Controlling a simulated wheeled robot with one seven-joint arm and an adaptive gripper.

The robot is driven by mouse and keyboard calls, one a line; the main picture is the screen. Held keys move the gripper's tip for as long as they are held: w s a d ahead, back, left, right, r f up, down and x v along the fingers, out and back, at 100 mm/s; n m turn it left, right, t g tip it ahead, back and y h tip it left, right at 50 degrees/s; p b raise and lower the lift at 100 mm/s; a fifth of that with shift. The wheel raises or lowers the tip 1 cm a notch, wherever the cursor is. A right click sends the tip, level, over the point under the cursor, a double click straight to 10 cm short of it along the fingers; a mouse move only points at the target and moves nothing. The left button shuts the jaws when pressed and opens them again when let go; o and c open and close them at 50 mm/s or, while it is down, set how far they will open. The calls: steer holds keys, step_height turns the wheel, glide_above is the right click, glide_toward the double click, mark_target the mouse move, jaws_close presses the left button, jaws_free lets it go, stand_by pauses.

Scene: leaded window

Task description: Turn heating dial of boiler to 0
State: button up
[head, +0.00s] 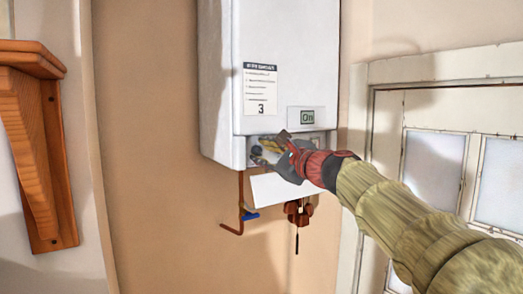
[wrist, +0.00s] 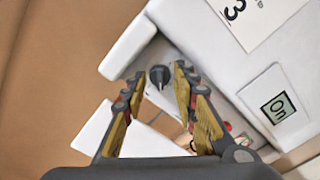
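The white boiler (head: 285,60) hangs on the wall in the head view. A small display (head: 307,117) on its front reads "On"; it also shows in the wrist view (wrist: 279,107). A dark round dial (wrist: 159,76) sits on the lower panel in the wrist view, with faint marks around it that I cannot read. In the head view a dark knob (head: 257,151) shows beside my gripper (head: 264,150). In the wrist view my gripper (wrist: 156,82) is open, its two yellow-padded fingers on either side of the dial with gaps visible. Contact is not seen.
A white flap (head: 285,188) hangs below the boiler. Copper pipe with a blue valve handle (head: 250,216) and a red-brown fitting (head: 298,213) are under it. A wooden bracket (head: 45,150) is at left, a paned door or window (head: 450,160) at right.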

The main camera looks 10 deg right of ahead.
steer(key=shift+w+a, duration=0.2)
steer(key=shift+w, duration=0.3)
jaws_close()
